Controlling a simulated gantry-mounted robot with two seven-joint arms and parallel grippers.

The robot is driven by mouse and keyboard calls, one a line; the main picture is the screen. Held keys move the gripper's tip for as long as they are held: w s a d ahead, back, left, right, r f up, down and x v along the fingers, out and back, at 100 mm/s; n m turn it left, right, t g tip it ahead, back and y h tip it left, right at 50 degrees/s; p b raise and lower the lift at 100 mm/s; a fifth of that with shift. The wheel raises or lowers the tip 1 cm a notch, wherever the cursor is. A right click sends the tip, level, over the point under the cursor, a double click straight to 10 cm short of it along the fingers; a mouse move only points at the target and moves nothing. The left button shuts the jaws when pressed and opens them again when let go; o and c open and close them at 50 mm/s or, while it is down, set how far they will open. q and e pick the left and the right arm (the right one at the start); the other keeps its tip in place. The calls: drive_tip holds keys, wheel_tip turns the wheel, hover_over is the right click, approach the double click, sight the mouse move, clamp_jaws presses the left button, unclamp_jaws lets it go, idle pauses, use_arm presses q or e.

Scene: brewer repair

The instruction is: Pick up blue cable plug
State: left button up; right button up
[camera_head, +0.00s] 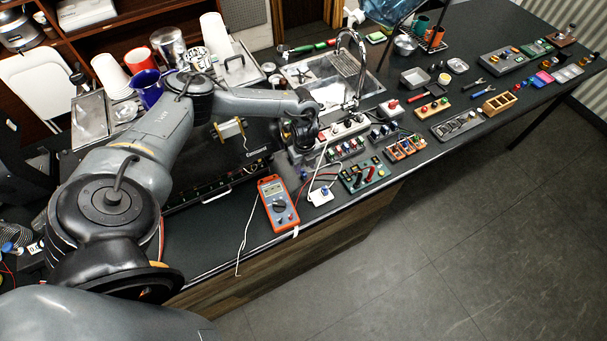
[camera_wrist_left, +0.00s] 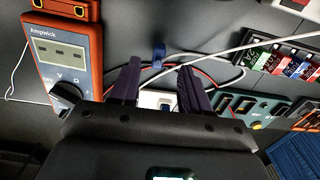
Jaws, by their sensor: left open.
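In the left wrist view a small blue plug (camera_wrist_left: 158,55) stands just beyond and between my left gripper's fingertips, apart from both. Thin white and red cables run beside it. My left gripper (camera_wrist_left: 158,68) is open and empty, its two dark purple fingers spread above the bench. A white block with a blue part (camera_wrist_left: 153,98) shows between the fingers, its near side hidden by the gripper body. In the head view a white block with a blue top (camera_head: 321,196) lies near the bench's front edge, and my left gripper (camera_head: 300,152) is above the bench behind it. My right gripper is not in view.
An orange multimeter (camera_head: 278,204) lies left of the white block; it also shows in the left wrist view (camera_wrist_left: 68,50). A green board (camera_head: 364,175) is to the right. A power strip (camera_head: 343,130), a sink (camera_head: 325,75) and several small parts crowd the bench behind.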

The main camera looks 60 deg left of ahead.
sight(304, 172)
use_arm(q)
drive_tip(key=shift+s+a+f+p, duration=0.1)
drive_tip(key=shift+f+p, duration=0.2)
drive_tip(key=shift+f, duration=1.9)
drive_tip(key=shift+c, duration=0.3)
clamp_jaws()
